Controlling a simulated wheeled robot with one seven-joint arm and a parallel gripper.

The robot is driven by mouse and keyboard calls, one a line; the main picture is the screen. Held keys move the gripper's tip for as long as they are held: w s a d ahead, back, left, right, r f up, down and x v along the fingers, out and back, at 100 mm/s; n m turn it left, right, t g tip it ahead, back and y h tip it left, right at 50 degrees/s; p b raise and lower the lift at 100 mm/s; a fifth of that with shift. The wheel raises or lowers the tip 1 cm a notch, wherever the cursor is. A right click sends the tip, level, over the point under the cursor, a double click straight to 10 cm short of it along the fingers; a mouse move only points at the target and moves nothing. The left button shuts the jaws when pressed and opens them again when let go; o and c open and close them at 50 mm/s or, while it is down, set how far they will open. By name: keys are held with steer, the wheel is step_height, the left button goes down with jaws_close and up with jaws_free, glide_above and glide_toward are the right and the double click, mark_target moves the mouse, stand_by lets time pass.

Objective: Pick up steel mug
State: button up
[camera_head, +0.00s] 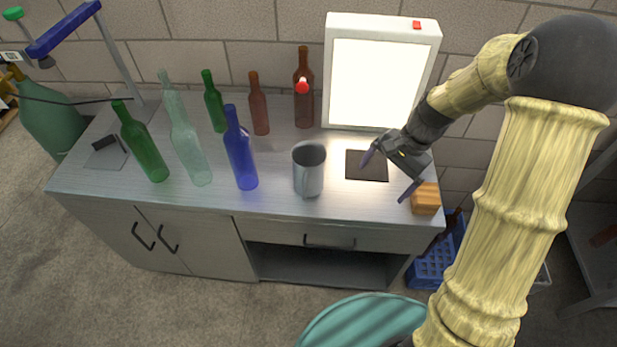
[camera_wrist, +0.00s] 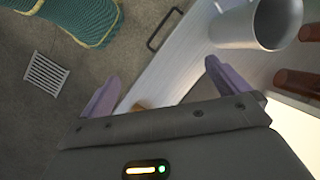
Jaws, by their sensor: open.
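Several bottles stand left of the mug, the blue bottle (camera_head: 240,150) nearest. A lit panel (camera_head: 378,82) stands behind. A dark square (camera_head: 367,166) lies right of the mug, and a wooden block (camera_head: 425,199) sits at the right front corner. A teal ribbed object (camera_head: 362,322) is in front of the counter.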

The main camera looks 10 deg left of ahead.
steer(key=w+a+f+m+g+y+b, duration=0.1)
steer(key=w+f+m+y, duration=0.2)
steer(key=w, duration=0.4)
steer(key=w+a+f+m+g+y+b, duration=0.1)
steer(key=w+f+m+y+b, duration=0.1)
steer(key=w+m+y, duration=0.3)
steer(key=w+y, duration=0.2)
steer(key=shift+a+f+y, duration=0.25)
steer(key=shift+f+y, duration=0.05)
steer(key=shift+f, duration=0.1)
steer(key=p, duration=0.2)
glide_toward(308, 176)
steer(key=w+a+f, duration=0.2)
steer(key=w+a, duration=0.2)
steer(key=shift+s+a+f, duration=0.1)
steer(key=shift+f, duration=0.2)
steer(key=p+x, duration=0.2)
steer(key=x, duration=0.3)
steer(key=shift+s, duration=0.1)
